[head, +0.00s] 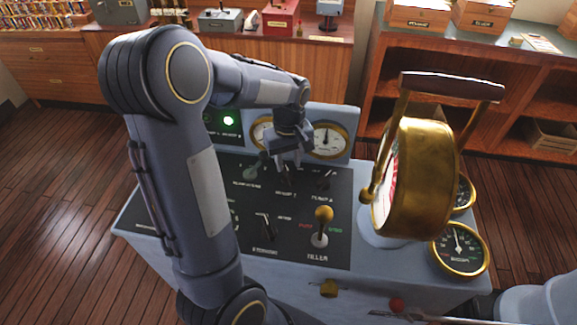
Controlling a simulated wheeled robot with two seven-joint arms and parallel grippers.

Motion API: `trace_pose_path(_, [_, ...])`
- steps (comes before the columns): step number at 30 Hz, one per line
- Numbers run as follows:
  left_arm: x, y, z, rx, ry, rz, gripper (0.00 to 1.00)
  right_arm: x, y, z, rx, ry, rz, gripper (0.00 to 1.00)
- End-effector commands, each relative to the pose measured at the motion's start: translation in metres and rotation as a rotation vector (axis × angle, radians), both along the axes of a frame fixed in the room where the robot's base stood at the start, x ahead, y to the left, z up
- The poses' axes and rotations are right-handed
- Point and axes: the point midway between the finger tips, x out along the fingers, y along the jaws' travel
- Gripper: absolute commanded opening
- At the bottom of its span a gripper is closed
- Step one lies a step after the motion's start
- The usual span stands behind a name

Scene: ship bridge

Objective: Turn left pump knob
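The dark control panel (293,238) on the pale blue console carries several small knobs and levers. Their labels are too small to read surely, so I cannot tell which is the left pump knob. My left gripper (284,162) points down over the upper middle of the panel, close to the knobs there. Its fingers partly hide what is beneath them. I cannot tell whether they touch or hold a knob. My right gripper is not clearly seen.
A tall brass telegraph (423,180) with a wooden handle stands right of the panel. A yellow-topped lever (322,226) rises at the panel's front. Round gauges (458,250) sit at the right.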

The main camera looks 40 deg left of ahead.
Motion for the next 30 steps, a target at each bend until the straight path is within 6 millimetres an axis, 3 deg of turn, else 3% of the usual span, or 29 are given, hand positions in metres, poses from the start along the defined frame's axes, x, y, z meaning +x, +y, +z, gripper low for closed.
trace_pose_path(6, [-0.001,0.000,-0.027,-0.001,0.003,-0.001,0.34,0.000,0.000,0.003,0.000,0.000,0.000,0.36])
trace_pose_path(16, [0.000,0.000,-0.032,-0.001,-0.002,-0.002,0.34,0.000,0.000,0.003,0.000,0.000,0.000,0.36])
trace_pose_path(24, [0.000,0.000,-0.032,-0.001,-0.001,-0.002,0.01,0.000,0.000,0.003,0.000,0.000,0.000,0.36])
trace_pose_path(30, [0.000,0.000,-0.032,-0.001,-0.001,-0.004,0.00,0.000,0.000,0.003,0.000,0.000,0.000,0.36])
